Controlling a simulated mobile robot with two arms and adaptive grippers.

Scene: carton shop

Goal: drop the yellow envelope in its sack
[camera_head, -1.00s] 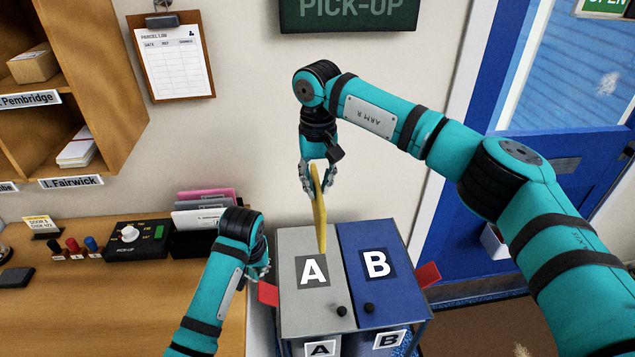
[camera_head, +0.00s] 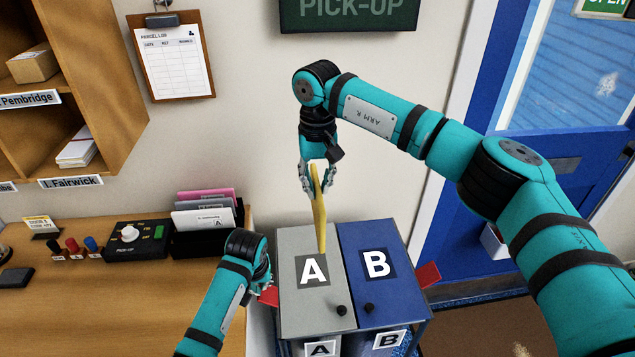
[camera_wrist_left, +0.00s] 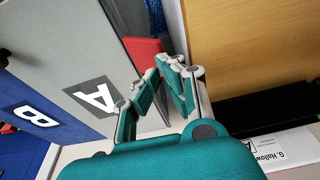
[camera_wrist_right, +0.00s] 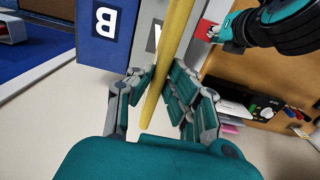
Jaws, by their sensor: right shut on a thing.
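The yellow envelope (camera_head: 319,208) is held edge-on and nearly upright, its lower end in front of the grey A lid in the head view. My right gripper (camera_head: 317,180) is shut on its upper part; the envelope also shows between the fingers in the right wrist view (camera_wrist_right: 172,62). The grey lid A (camera_head: 298,262) and blue lid B (camera_head: 365,245) are both down, so any sacks' insides are hidden. My left gripper (camera_head: 266,284) is beside the red tab (camera_head: 269,297) on the A side. Its fingertips look close together near the tab in the left wrist view; their opening is unclear.
A wooden counter (camera_head: 120,315) at left holds a pick-up control box (camera_head: 135,240) and a black file holder (camera_head: 205,243) with envelopes. Another red tab (camera_head: 428,275) sticks out on the B side. Wooden shelves (camera_head: 100,120) stand at upper left, a blue door (camera_head: 585,180) at right.

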